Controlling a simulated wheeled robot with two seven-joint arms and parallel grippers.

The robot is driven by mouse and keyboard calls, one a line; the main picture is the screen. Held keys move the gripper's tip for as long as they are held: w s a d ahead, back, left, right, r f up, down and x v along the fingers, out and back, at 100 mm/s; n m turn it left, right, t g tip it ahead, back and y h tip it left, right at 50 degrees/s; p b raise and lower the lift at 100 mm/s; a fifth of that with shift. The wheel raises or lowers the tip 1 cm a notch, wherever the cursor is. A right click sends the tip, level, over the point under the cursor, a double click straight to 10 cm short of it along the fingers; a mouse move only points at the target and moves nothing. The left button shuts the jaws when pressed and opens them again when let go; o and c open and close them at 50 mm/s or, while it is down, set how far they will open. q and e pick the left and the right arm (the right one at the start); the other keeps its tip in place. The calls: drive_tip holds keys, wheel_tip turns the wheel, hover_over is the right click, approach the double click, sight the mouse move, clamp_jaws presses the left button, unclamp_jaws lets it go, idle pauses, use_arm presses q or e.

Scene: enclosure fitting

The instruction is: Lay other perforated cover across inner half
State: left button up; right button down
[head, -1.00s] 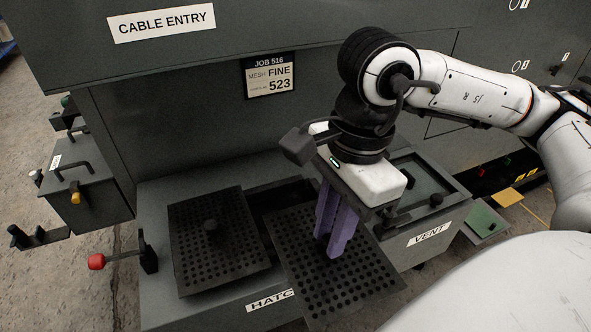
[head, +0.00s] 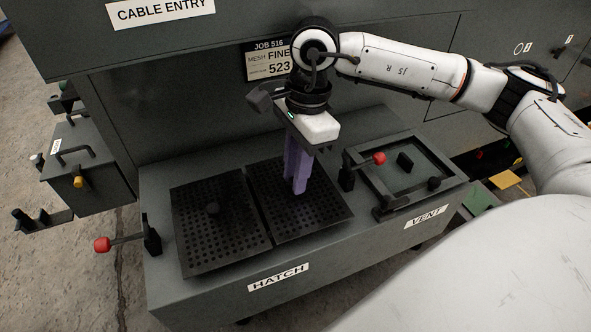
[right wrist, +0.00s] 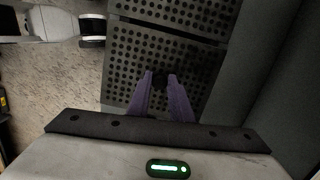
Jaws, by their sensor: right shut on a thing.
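A dark perforated cover (head: 322,207) lies across the right part of the hatch opening, and in the right wrist view it is the nearer panel (right wrist: 203,60). My right gripper (head: 298,188) is above its middle, with purple fingers shut on its knob (right wrist: 159,80), which the fingers mostly hide in the head view. The first perforated cover (head: 226,240) lies to the left, with its dark knob (head: 212,208) free. The two covers lie side by side with a narrow seam. I cannot tell whether the held cover is fully seated. My left gripper is not in view.
The hatch bench (head: 330,245) has a red-knobbed lever (head: 102,244) at its left and another red-tipped lever (head: 378,158) right of the covers. The vent frame (head: 440,190) is at the right. The cabinet wall with a job sign (head: 267,62) stands behind.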

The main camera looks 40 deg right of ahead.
drive_tip(key=c, duration=1.6)
unclamp_jaws()
drive_tip(key=r, duration=0.7)
drive_tip(key=shift+d+r, duration=0.1)
drive_tip(key=shift+d, duration=0.25)
drive_tip(key=shift+r, duration=0.2)
drive_tip(key=shift+s, duration=0.1)
